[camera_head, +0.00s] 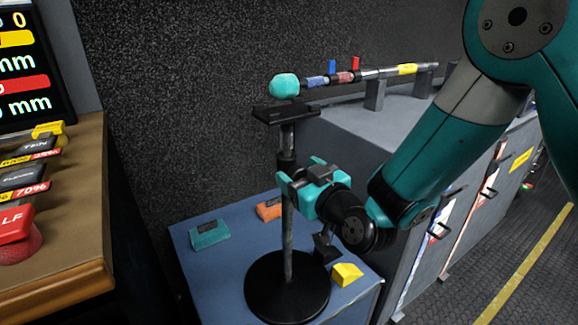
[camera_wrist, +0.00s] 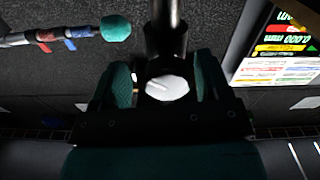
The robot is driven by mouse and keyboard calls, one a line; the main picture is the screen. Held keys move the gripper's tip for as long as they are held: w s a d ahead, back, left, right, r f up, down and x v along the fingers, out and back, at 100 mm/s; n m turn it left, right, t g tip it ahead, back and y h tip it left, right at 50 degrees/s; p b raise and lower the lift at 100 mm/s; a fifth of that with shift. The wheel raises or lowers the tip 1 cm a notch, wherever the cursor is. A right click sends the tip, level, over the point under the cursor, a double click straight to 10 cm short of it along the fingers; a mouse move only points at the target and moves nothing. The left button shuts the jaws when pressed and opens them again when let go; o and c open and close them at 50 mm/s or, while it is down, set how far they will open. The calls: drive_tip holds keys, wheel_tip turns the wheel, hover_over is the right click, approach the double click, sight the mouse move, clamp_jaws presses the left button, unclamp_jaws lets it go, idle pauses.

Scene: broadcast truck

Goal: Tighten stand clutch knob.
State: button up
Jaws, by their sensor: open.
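The stand has a round black base (camera_head: 262,290), a thin upright pole (camera_head: 288,240), a dark clutch collar (camera_head: 286,160) and a flat black top plate (camera_head: 270,112). My gripper (camera_head: 300,178) is at the pole just below the collar, with its teal fingers apart. In the wrist view, the clutch knob (camera_wrist: 168,88) shows a pale round face with a slanted line. It lies between the two fingers of my gripper (camera_wrist: 163,84), near the dark pole (camera_wrist: 166,35). I cannot tell whether either finger touches it. In the head view, my gripper hides the knob.
A boom pole with a teal foam tip (camera_head: 284,87) reaches over the top plate from a grey cabinet (camera_head: 400,120). The blue table (camera_head: 215,265) bears a teal block (camera_head: 209,234), an orange block (camera_head: 269,210) and a yellow block (camera_head: 347,274). A wooden desk (camera_head: 60,245) is at left.

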drive_tip(key=shift+s+a, duration=0.1)
drive_tip(key=shift+a, duration=0.15)
drive_tip(key=shift+a, duration=0.1)
drive_tip(key=shift+c, duration=1.3)
drive_tip(key=c, duration=0.7)
drive_tip(key=shift+m, duration=1.5)
drive_tip(key=o, duration=1)
drive_tip(key=shift+c, duration=0.2)
drive_tip(key=shift+s+f, duration=0.1)
